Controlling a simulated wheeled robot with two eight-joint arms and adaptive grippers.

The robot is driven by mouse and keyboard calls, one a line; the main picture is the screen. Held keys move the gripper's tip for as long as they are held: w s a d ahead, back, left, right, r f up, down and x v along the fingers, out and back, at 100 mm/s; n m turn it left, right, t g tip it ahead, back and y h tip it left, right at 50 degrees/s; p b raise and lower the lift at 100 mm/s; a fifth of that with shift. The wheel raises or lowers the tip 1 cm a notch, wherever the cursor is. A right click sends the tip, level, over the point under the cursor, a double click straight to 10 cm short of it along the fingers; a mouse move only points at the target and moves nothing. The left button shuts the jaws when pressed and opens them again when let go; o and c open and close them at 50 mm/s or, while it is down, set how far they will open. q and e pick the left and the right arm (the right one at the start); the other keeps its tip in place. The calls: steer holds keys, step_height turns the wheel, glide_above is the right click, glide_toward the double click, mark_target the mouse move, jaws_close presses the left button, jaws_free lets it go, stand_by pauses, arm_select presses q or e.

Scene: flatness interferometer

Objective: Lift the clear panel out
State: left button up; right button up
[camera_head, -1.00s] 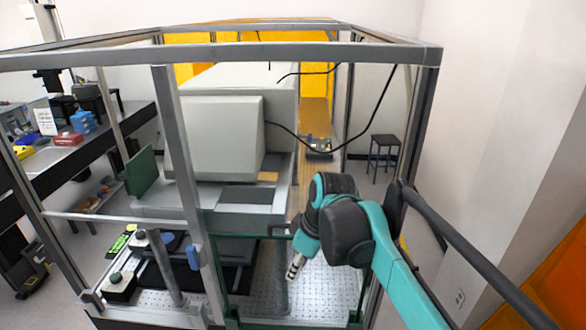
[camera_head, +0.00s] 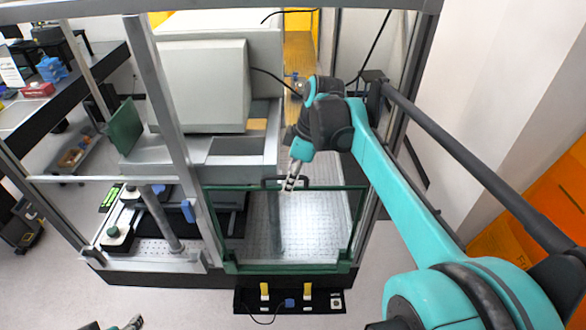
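The clear panel (camera_head: 320,228) stands in a green frame at the front right of the metal enclosure, and the perforated base shows through it. A dark handle (camera_head: 270,181) sits at the middle of its top edge. My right gripper (camera_head: 289,186) points down at the handle, overlapping it in the picture. Its fingers look close together, but I cannot tell whether they grip or touch the handle. Grey tips at the bottom left edge look like part of my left gripper (camera_head: 131,323); most of it is cut off.
Grey enclosure posts (camera_head: 163,110) stand left of the panel. A large pale instrument housing (camera_head: 205,85) is behind it. A black strip with yellow and blue parts (camera_head: 290,301) lies in front, below the panel. A dark bench (camera_head: 65,90) is at the far left.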

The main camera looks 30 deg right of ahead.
steer(key=x, duration=0.3)
steer(key=shift+w+f, duration=0.35)
steer(key=shift+s+a+f, duration=0.1)
steer(key=shift+f, duration=0.15)
jaws_close()
steer(key=c, duration=0.7)
jaws_free()
jaws_close()
steer(key=shift+r, duration=0.15)
